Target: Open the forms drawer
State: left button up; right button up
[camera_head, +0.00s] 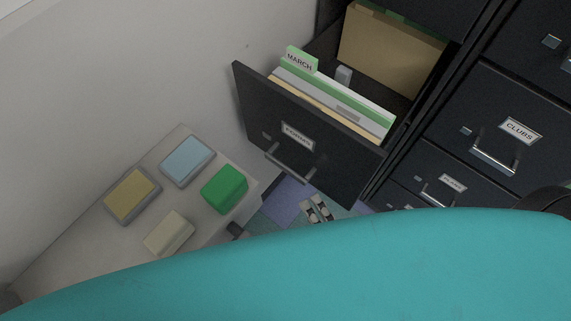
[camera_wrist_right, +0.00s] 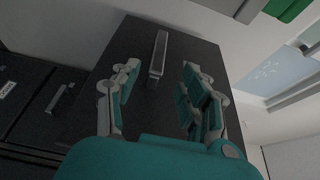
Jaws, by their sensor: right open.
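The forms drawer (camera_head: 330,155) stands pulled out of the dark cabinet, its label small and hard to read. Inside are a green MARCH tab, folders and papers. Its bar handle (camera_head: 290,167) is on the front face. My left gripper is not in view.
Closed drawers, one labelled CLUBS (camera_head: 500,135), are to the right. A low pale surface (camera_head: 95,235) at left holds a blue box (camera_head: 187,160), a yellow-topped box (camera_head: 132,195), a cream block (camera_head: 169,233) and a green block (camera_head: 225,188). A wall stands behind it.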

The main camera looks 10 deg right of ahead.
aim_at(288, 174)
jog(key=p+x, duration=0.1)
jog(key=x, duration=1.1)
jog(key=shift+p, duration=0.3)
jog(key=shift+f, duration=0.1)
grip_shut()
